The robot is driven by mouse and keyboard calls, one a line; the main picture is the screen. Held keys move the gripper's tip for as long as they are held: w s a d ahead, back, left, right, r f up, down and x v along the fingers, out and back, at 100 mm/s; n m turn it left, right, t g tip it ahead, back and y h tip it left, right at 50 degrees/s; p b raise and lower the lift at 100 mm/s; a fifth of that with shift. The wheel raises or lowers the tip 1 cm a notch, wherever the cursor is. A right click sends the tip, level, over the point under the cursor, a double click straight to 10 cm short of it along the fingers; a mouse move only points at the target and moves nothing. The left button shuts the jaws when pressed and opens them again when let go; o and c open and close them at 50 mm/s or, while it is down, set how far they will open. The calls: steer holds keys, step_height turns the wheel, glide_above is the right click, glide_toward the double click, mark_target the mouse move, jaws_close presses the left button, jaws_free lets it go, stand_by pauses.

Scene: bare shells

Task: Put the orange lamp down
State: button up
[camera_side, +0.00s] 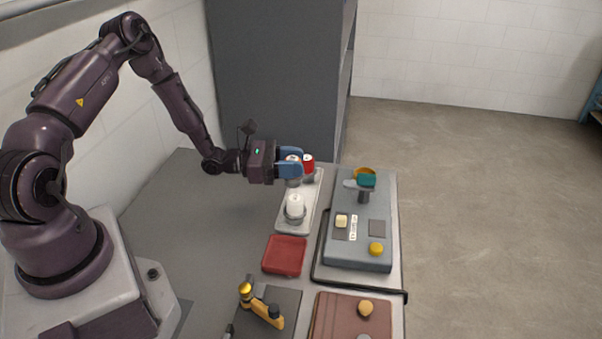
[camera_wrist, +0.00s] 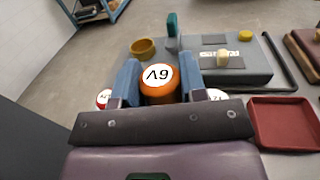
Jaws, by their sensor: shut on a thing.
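The orange lamp (camera_wrist: 158,92) stands out in the wrist view, with a white round label marked with black characters on its top. My gripper (camera_wrist: 160,78) is shut on it, one blue finger on each side. In the side view my gripper (camera_side: 291,163) is over the far part of a pale tray (camera_side: 283,225), and its fingers hide most of the lamp. A grey metal part shows below the fingers. I cannot tell whether the lamp is lifted or seated. A red lamp (camera_side: 308,160) is close beside the fingers, and a white lamp (camera_side: 295,206) stands nearer the camera.
An empty red tray (camera_side: 285,256) lies nearer the camera. A grey box (camera_side: 352,262) to the right carries a teal-topped lever (camera_side: 366,181), an orange bowl (camera_wrist: 143,47) and a yellow knob (camera_side: 376,249).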

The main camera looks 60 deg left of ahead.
steer(key=s+d+r, duration=0.2)
steer(key=s+r, duration=0.4)
steer(key=s, duration=0.4)
steer(key=w+d+r, duration=0.2)
steer(key=w+d, duration=0.1)
steer(key=w, duration=0.3)
steer(key=w+d+r, duration=0.2)
steer(key=w+r, duration=0.1)
steer(key=w, duration=0.3)
steer(key=w+f, duration=0.3)
steer(key=w, duration=0.2)
steer(key=w+a+f, duration=0.1)
steer(key=w+f, duration=0.2)
steer(key=w, duration=0.2)
steer(key=w+f, duration=0.4)
steer(key=shift+w+a, duration=0.2)
steer(key=shift+w, duration=0.2)
steer(key=shift+w+f, duration=0.15)
steer(key=shift+f, duration=1.55)
steer(key=shift+f, duration=0.25)
